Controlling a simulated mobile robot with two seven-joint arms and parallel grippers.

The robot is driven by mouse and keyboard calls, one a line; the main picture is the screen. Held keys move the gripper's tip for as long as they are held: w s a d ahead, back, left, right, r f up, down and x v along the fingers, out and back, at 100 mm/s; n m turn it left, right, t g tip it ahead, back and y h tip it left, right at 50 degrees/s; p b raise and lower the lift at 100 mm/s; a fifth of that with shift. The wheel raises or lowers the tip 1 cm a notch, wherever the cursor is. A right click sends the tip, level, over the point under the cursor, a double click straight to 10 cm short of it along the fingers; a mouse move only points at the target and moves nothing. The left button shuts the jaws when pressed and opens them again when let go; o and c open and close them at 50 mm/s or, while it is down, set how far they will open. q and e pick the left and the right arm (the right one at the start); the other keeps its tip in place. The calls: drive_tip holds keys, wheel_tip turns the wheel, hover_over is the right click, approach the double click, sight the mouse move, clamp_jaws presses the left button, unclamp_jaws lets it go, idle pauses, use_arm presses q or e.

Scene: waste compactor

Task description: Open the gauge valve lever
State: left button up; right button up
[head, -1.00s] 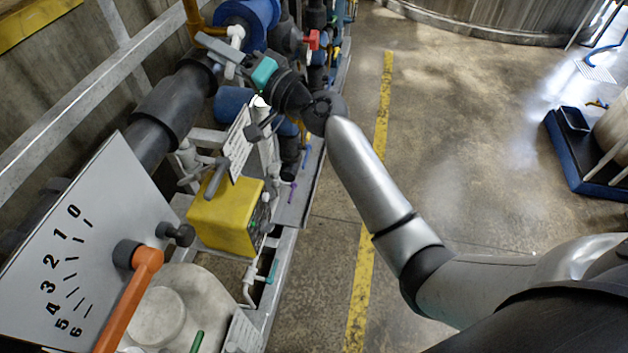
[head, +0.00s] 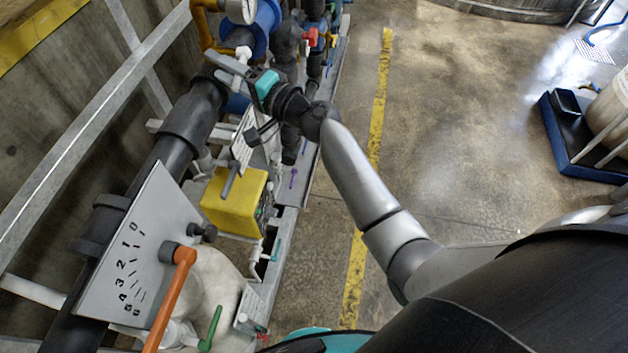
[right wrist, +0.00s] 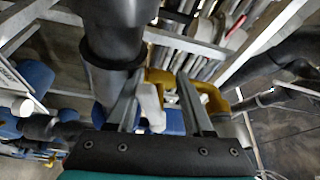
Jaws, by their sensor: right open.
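The round gauge (head: 238,10) shows at the top edge of the head view, on a yellow pipe by a blue pipe section. A small white lever (head: 243,53) sits below it and looks like the gauge valve lever. My right gripper (head: 217,66) is open beside it, with its teal palm toward the camera. In the right wrist view the white lever (right wrist: 151,106) shows between the fingers of the right gripper (right wrist: 160,82), nearer the left finger. I cannot tell whether it touches that finger. My left gripper is out of view.
An orange lever (head: 173,295) stands before a plate marked 0 to 6 (head: 130,265). A yellow box (head: 235,203), a red valve handle (head: 310,37) and dark pipes (head: 190,120) crowd the rack.

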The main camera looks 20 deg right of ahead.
drive_tip(key=s+d+m+p, duration=0.2)
drive_tip(key=s+d, duration=0.7)
drive_tip(key=s, duration=0.4)
wheel_tip(320, 180, down, 25)
drive_tip(key=s+d+n+g+h+b, duration=0.1)
drive_tip(key=s+d+g+h+b, duration=0.1)
drive_tip(key=g+h+b, duration=0.2)
drive_tip(key=shift+s+d+f+n+g+h, duration=0.15)
drive_tip(key=shift+s+n+g+h, duration=0.2)
drive_tip(key=shift+h, duration=0.25)
drive_tip(key=shift+c, duration=0.2)
